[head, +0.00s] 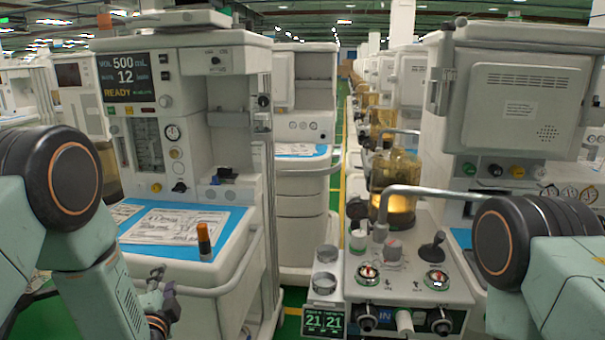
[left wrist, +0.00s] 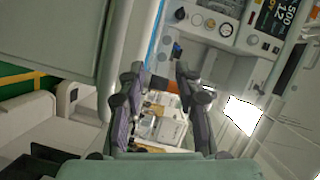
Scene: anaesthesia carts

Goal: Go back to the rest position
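My left gripper (head: 163,290) is low at the left in the head view, in front of the near left cart (head: 215,268), below its blue work top. In the left wrist view the two dark fingers of the left gripper (left wrist: 158,76) stand apart with nothing held between them. The cart's front panel with gauges shows beyond them. My right arm comes in at the right edge of the head view, but its gripper is out of the picture.
An orange-capped vial (head: 204,242) stands on the left cart's blue top near its front edge, beside printed sheets (head: 165,226). A vaporizer unit with an amber canister (head: 396,185) stands at centre right. A narrow green-floored aisle (head: 337,150) runs back between the carts.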

